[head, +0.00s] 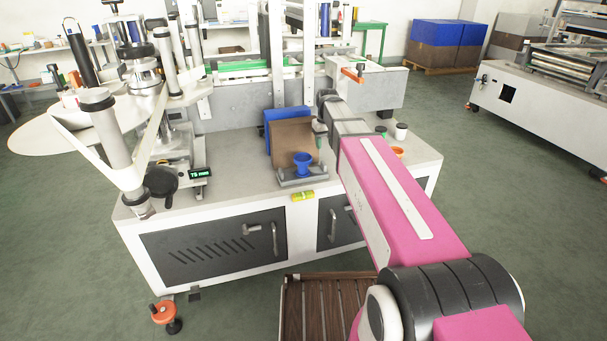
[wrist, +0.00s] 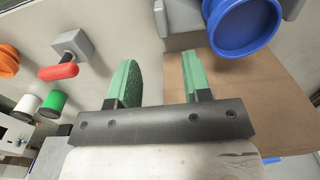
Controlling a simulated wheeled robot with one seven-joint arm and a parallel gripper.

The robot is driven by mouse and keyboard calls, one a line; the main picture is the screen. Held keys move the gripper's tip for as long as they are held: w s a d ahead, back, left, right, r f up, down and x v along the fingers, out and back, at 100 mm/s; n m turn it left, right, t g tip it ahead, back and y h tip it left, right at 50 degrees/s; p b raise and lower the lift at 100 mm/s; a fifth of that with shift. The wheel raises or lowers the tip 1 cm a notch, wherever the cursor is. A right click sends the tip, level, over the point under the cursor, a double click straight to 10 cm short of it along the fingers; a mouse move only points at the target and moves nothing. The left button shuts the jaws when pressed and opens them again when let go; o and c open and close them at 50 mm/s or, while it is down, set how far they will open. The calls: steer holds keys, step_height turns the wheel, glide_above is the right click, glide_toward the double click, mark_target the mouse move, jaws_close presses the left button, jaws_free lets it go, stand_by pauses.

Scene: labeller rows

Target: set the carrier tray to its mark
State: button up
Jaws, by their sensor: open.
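The carrier tray (head: 303,180) is a small grey base on the machine's white top, near its front edge, with a blue cup-shaped piece (head: 303,160) standing on it. Grey parts of it show at the top of the wrist view (wrist: 178,15), beside the round blue piece (wrist: 245,22). My gripper (wrist: 160,72) has two green fingers, apart with nothing between them; the tray is beyond the fingertips, to the upper right in that view. In the head view my arm hides most of the gripper. I cannot make out the tray's mark.
A brown box (head: 292,140) and a blue box (head: 273,118) stand behind the tray; the brown surface (wrist: 268,95) lies close by the right finger. A red-handled grey block (wrist: 62,68), white (head: 401,131) and orange (head: 397,152) pieces sit rightward. A yellow-green level (head: 303,196) is at the front edge.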

mark_target(324, 163)
step_height(324, 163, down, 10)
steer(key=shift+s+a, duration=0.1)
steer(key=shift+s, duration=0.05)
jaws_close()
stand_by(0.5)
